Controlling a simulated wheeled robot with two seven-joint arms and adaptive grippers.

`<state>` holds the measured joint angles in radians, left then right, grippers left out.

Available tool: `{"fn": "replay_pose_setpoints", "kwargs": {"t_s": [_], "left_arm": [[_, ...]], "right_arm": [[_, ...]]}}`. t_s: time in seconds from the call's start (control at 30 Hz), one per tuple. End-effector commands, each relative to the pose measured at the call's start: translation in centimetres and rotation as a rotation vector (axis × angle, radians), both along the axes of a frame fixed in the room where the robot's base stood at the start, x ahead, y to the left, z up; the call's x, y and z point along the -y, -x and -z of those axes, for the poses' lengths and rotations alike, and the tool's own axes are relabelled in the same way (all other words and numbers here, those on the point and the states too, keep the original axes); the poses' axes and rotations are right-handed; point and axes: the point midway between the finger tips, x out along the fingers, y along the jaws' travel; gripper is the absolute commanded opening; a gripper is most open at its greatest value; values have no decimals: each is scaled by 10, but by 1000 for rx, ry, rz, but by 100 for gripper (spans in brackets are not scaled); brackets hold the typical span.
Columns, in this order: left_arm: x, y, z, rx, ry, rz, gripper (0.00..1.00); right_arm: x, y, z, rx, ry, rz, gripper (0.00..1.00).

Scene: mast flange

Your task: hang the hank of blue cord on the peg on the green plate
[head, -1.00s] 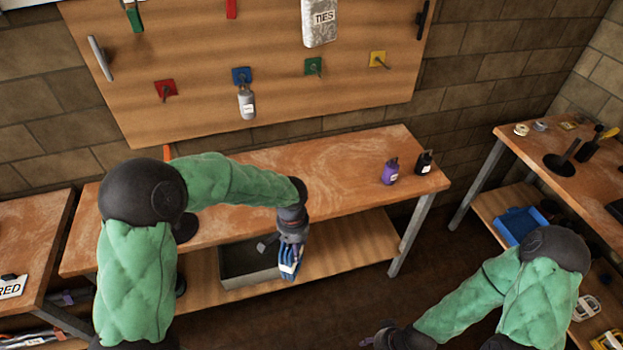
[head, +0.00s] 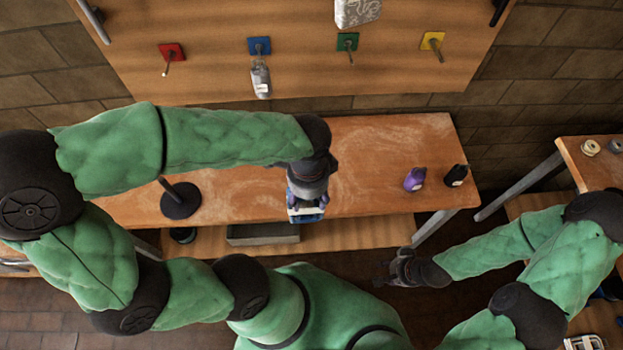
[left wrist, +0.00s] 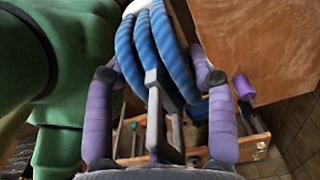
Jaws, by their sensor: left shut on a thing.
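The hank of blue cord (head: 306,214) hangs below my left gripper (head: 307,196) in the head view, in front of the bench. In the left wrist view the blue cord loops (left wrist: 155,45) fill the space between the purple fingers of my left gripper (left wrist: 158,110), which is shut on the hank. The green plate (head: 347,41) is on the upright board, with its peg (head: 350,58) sticking out bare. The hank is below and a little left of it, apart from it. My right gripper (head: 392,270) is low at the right; its finger gap is too small to judge.
A red plate (head: 171,52), a blue plate (head: 259,45) and a yellow plate (head: 433,41) share the board (head: 215,80). A grey bottle (head: 261,80) hangs on the blue plate's peg. A purple bottle (head: 414,179) and a black bottle (head: 456,175) stand on the bench (head: 370,150). A grey bin (head: 262,234) sits below.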

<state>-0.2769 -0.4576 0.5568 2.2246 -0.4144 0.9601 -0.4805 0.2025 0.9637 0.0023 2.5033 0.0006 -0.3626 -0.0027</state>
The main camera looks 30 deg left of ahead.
Motion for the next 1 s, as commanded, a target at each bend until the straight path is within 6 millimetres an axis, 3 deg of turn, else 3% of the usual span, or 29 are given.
{"fn": "replay_pose_setpoints", "kwargs": {"t_s": [0.37,0.8,1.0], "left_arm": [[-3,-6,4,-1,1,-3,0],[-47,-82,44,-3,-1,-5,0],[-59,-104,77,-2,0,-3,0]], "right_arm": [[0,0,2,-1,0,0,40],[0,0,13,0,0,0,40],[0,0,19,0,0,0,40]]}}
